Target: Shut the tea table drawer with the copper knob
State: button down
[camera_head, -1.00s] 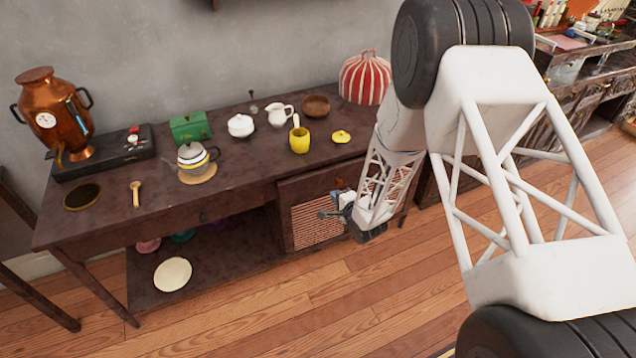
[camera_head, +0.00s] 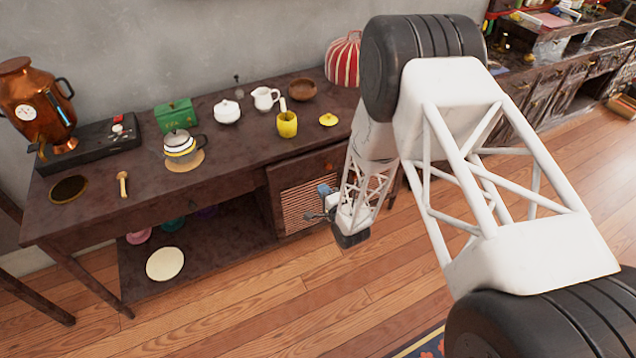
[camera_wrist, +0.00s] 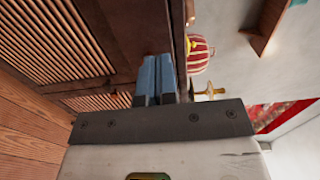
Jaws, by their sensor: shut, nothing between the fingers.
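The tea table (camera_head: 110,215) is dark wood and stands against the wall. A drawer front (camera_head: 295,174) with a small copper-coloured knob (camera_head: 328,166) lies under the right part of its top, above a slatted panel (camera_head: 300,205). I cannot tell how far this drawer stands out. My gripper (camera_head: 318,208) is in front of the slatted panel, below the knob. In the wrist view its blue fingers (camera_wrist: 155,80) are together and empty, close to the dark woodwork; contact is unclear. My arm hides the table's right end.
Another drawer with a dark knob (camera_head: 203,208) is to the left. The wooden floor (camera_head: 260,300) in front is clear.

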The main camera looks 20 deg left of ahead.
aim_at(303, 161)
jog(key=x, duration=1.3)
jog(key=shift+w+a, duration=0.15)
jog(key=x, duration=0.3)
jog(key=shift+w+a+f, duration=0.1)
jog(key=shift+w+a, duration=0.4)
jog(key=shift+w, duration=0.05)
jog(key=v, duration=1.4)
jog(key=shift+s+d, duration=0.25)
dwell(0.4)
